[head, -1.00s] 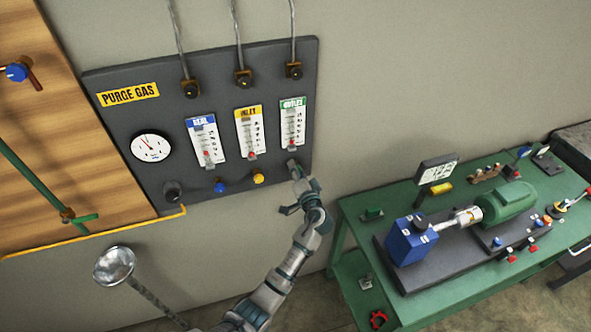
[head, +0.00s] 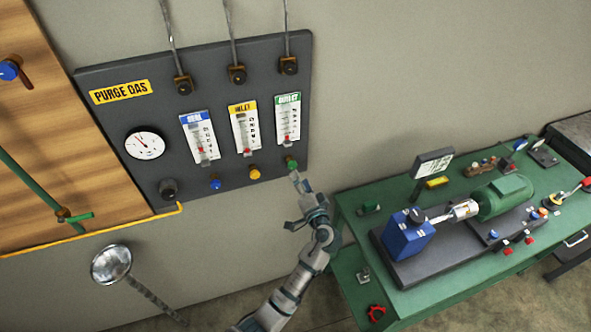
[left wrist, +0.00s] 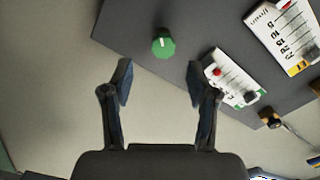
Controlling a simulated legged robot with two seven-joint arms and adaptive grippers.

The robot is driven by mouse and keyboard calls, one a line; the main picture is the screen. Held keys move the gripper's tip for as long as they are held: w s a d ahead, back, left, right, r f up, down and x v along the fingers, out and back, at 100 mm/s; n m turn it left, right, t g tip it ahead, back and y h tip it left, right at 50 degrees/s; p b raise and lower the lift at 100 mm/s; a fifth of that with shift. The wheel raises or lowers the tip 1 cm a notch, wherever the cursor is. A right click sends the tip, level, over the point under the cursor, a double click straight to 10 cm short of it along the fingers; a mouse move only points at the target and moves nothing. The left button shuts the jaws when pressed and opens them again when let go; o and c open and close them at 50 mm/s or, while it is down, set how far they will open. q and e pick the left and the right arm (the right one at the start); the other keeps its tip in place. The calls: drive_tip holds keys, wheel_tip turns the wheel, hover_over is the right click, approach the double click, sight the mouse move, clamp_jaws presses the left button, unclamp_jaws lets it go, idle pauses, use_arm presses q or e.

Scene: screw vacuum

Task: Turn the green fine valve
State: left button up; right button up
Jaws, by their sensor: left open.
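The green fine valve (head: 291,163) is a small green knob at the lower right of the dark purge gas panel (head: 110,135), below the green-topped outlet flowmeter (head: 287,120). In the left wrist view the green knob (left wrist: 163,43) shows a white mark on its face. My left gripper (head: 291,200) is just below the knob in the head view. In the left wrist view its fingers (left wrist: 160,83) are spread wide, with nothing between them, and the knob lies beyond the fingertips, apart from them. My right gripper is not in view.
A blue knob (head: 215,184) and a yellow knob (head: 254,172) sit left of the green one. A gauge (head: 145,143) is further left. A green bench (head: 355,240) with a pump and motor stands at right. Bare wall is below the panel.

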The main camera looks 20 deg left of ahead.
use_arm(q)
drive_tip(key=v, duration=0.4)
drive_tip(key=shift+s+d, duration=0.1)
drive_tip(key=shift+d, duration=0.15)
